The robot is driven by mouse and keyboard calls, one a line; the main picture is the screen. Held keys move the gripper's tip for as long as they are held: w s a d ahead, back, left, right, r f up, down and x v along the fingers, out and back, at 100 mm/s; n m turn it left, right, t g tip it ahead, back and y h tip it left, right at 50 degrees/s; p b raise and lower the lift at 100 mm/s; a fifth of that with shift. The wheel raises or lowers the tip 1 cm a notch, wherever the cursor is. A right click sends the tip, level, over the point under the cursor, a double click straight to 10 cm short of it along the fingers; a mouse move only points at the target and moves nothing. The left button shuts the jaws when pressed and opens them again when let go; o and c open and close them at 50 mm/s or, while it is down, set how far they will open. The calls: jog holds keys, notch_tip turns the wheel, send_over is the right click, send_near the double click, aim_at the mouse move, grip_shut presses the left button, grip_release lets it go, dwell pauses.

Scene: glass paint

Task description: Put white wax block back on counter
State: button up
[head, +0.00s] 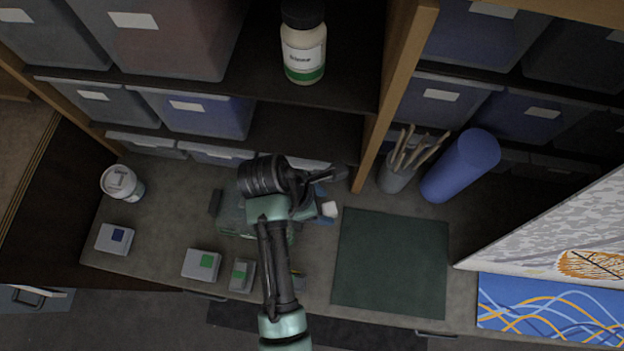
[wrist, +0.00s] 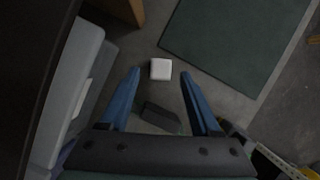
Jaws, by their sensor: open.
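The white wax block (wrist: 161,69) lies on the grey counter (head: 160,215), close to the green mat (wrist: 235,45). In the head view the white block (head: 329,209) shows just right of my wrist, near the mat's left corner. My gripper (wrist: 160,75) is open, with its two blue fingers spread. In the wrist view the block appears between the fingertips, with a gap on each side and no finger touching it. How far the tips are above the counter is hard to tell. My arm partly hides the counter in the head view.
A dark block (wrist: 162,117) shows between the finger bases in the wrist view. A brush cup (head: 394,178) and blue cylinder (head: 461,165) stand behind the mat. Small labelled boxes (head: 201,265) line the front left. A wooden divider (head: 396,85) rises behind my gripper.

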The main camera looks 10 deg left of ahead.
jog(key=v, duration=0.7)
jog(key=shift+a+r+b, duration=0.15)
jog(key=shift+r+b, duration=0.2)
